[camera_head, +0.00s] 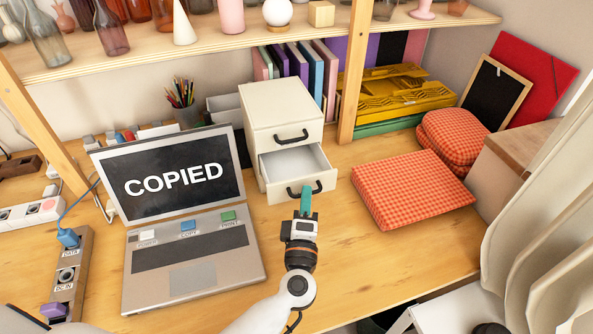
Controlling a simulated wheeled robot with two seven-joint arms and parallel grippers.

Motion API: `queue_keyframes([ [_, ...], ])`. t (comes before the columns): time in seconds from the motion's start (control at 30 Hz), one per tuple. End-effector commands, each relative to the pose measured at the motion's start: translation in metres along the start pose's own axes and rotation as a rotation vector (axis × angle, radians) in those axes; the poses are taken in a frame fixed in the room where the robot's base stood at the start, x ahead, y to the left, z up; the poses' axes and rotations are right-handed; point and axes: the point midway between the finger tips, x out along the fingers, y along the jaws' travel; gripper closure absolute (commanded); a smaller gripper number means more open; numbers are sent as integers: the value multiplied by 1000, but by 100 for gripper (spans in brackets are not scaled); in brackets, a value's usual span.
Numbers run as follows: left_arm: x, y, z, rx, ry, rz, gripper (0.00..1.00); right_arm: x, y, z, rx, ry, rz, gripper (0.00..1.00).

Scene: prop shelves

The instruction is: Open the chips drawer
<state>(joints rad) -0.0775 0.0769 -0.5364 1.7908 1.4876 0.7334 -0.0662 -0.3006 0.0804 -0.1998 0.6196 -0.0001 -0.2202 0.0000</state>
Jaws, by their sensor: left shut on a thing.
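A small white cabinet (283,104) with two drawers stands on the wooden desk, right of the laptop. Its upper drawer (262,137) is closed and has a black handle. Its lower drawer (285,164) is pulled out part of the way, and the inside that shows is pale and empty. I can read no chips label on either drawer. My left gripper (305,200), with teal fingers, is shut on the lower drawer's black handle (319,187). The fingers hide part of that handle. My right gripper is not in view.
An open laptop (190,220) reading "COPIED" stands close on the left. Orange checkered cushions (410,190) lie to the right. A wooden shelf (215,47) with vases runs above the cabinet. Bare desk (370,262) lies right of my left arm.

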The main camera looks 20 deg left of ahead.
Motion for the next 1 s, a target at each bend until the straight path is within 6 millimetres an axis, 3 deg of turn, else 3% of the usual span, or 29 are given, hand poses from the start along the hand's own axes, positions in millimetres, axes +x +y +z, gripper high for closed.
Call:
queue_keyframes([
  [0.1, -22, -3, -9, -2, 3, 5, 100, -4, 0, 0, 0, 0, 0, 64],
  [0.2, -30, -5, -12, -1, 2, 2, 100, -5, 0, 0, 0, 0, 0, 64],
  [0.53, -31, -5, -13, 1, 2, 0, 100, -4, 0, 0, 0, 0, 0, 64],
  [0.57, -31, -5, -13, 1, 2, 0, 87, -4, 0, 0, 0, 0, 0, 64],
  [0.67, -31, -5, -13, 1, 1, -1, 70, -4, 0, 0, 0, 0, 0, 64],
  [1.0, -34, -5, -12, 1, 1, -1, 69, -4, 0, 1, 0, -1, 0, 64],
])
